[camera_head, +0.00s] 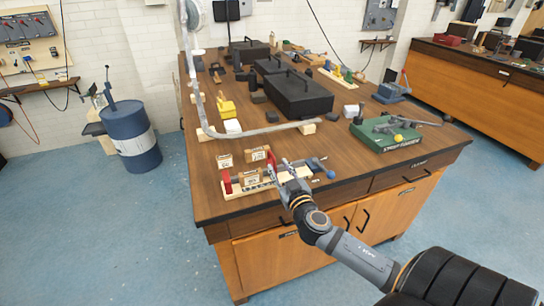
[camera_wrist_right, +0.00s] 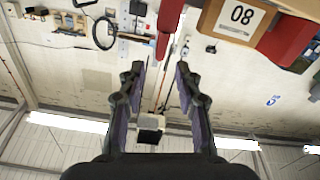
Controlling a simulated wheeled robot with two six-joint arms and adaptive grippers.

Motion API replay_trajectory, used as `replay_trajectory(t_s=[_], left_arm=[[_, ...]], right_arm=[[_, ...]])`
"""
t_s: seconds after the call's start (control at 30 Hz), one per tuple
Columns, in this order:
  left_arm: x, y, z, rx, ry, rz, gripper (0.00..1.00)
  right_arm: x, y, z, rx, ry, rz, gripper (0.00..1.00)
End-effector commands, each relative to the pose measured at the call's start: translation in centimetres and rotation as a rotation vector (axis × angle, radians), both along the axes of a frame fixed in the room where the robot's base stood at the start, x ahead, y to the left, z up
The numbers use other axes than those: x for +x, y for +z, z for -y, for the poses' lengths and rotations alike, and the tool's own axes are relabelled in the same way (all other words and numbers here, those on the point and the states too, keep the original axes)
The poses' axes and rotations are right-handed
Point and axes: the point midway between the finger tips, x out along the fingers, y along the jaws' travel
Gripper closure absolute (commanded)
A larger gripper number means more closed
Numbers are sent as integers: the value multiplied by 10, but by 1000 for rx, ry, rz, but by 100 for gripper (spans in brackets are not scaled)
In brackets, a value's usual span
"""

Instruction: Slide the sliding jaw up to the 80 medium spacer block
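A wooden block (camera_head: 250,178) with a white label sits in a small clamp on the front left of the bench. In the right wrist view the block (camera_wrist_right: 238,20) shows the number 80. A red fixed jaw (camera_head: 226,182) stands at its left; in the wrist view this jaw (camera_wrist_right: 292,40) is at the right. A red sliding jaw (camera_head: 272,160) is on the block's other side; in the wrist view the jaw (camera_wrist_right: 168,25) appears apart from the block. My right gripper (camera_head: 280,172) is open at the sliding jaw, its fingers (camera_wrist_right: 160,67) empty between them. My left gripper is not in view.
Two more labelled wooden blocks, one at the left (camera_head: 225,160) and one behind the clamp (camera_head: 257,154), stand close by. A green box (camera_head: 390,134) and black cases (camera_head: 298,95) lie farther back.

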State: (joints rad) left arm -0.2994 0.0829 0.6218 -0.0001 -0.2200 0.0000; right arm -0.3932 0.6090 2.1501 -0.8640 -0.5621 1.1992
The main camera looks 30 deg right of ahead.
Motion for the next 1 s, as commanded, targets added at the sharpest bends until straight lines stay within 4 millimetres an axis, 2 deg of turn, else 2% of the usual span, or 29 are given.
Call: replay_trajectory(t_s=[0.1, 0.3, 0.43, 0.67, 0.73, 0.93, 1.0], left_arm=[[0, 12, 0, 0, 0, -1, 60], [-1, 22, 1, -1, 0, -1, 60], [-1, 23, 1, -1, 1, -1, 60], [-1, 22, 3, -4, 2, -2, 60], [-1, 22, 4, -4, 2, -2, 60], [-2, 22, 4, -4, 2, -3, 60], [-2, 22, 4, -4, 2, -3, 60]], right_arm=[[27, 5, 7, 6, -5, 2, 66], [58, 3, 14, 3, -2, 0, 66], [67, 1, 16, 1, 0, -1, 66], [68, 0, 16, 1, 1, -2, 66], [68, 0, 16, 1, 1, -2, 72], [68, 0, 16, 1, 1, -2, 99], [68, 0, 16, 1, 1, -2, 100]])
